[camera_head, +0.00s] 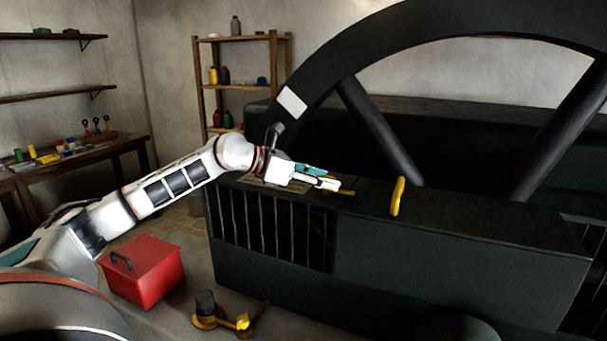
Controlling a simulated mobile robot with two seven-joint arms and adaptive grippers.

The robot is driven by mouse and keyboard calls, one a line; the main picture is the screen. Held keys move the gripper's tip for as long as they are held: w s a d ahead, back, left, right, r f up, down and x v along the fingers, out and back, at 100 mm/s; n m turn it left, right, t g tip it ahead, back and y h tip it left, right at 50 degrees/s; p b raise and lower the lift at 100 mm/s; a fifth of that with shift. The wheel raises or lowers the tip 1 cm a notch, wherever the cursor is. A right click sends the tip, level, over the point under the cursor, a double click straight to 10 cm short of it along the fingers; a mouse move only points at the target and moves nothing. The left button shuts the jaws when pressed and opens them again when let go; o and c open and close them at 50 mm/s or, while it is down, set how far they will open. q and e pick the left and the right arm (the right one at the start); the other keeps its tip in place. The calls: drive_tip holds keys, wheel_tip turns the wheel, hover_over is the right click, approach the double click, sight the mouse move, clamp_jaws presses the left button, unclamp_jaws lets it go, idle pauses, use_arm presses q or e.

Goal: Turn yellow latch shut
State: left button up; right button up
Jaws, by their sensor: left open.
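A yellow latch-like piece (398,196) stands upright on the top front edge of the dark machine housing (450,232). A second, smaller yellow piece (346,193) lies flat on the housing top, partly hidden by my left gripper. I cannot tell for sure which of the two is the latch. My left gripper (332,184) is open just over the second piece, its fingers pointing right toward the upright one. Whether it touches the flat piece is unclear. The upright piece stands apart from the fingertips. My right gripper is not in view.
A large dark flywheel (372,130) rises behind the housing. A red box (146,272) with a handle and a yellow item (207,322) stand on the grey surface in front. A workbench (75,160) and a shelf rack (203,85) stand behind. Air above the housing's right part is clear.

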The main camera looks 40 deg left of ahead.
use_arm(q)
drive_tip(key=v, duration=1)
drive_tip(key=shift+s, duration=0.25)
drive_tip(key=shift+a+r, duration=0.1)
